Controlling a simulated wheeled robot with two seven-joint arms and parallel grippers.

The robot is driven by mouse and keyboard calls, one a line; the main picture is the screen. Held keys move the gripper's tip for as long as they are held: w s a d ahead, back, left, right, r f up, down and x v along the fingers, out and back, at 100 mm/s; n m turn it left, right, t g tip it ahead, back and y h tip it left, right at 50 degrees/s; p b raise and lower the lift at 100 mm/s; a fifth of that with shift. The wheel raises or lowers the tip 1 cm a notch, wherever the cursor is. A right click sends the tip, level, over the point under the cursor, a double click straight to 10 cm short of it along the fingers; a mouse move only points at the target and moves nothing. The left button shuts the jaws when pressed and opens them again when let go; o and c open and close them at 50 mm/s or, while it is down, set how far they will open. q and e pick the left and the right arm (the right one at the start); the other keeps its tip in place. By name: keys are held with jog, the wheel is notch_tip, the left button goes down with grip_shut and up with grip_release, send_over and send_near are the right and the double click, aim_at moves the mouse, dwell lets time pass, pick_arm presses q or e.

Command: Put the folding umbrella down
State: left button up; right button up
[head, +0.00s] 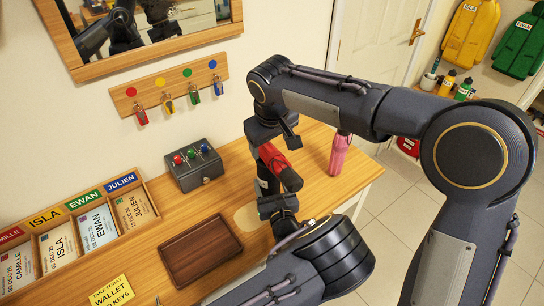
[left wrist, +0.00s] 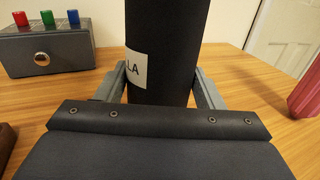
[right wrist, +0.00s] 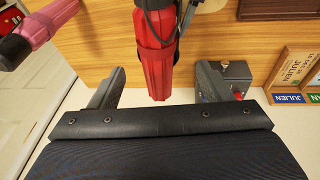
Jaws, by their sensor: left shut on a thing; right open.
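The folding umbrella, with a red ribbed part (head: 272,158) and a black part with a white label, is between my two grippers above the table. My left gripper (head: 270,190) is shut on the black part, which stands between its fingers in the left wrist view (left wrist: 160,40); the label reads "LA". My right gripper (head: 273,143) is open at the red end. In the right wrist view the red part (right wrist: 155,65), with a black strap, lies between the spread fingers. I cannot tell whether the umbrella's lower end touches the table.
A brown tray (head: 241,248) lies on the wooden table (head: 160,240), left of my left gripper. A grey box with coloured buttons (head: 193,182) stands behind it. Labelled compartments (head: 148,222) are at the left. A pink bottle-like thing (head: 339,156) stands near the right edge.

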aim_at(272, 152)
jog(key=x, duration=0.7)
jog(key=shift+w+d+f, duration=0.1)
jog(key=shift+w+f, duration=0.1)
jog(key=shift+c, duration=0.4)
jog(key=c, duration=1.3)
notch_tip(272, 152, up, 10)
jog(key=shift+r, duration=0.1)
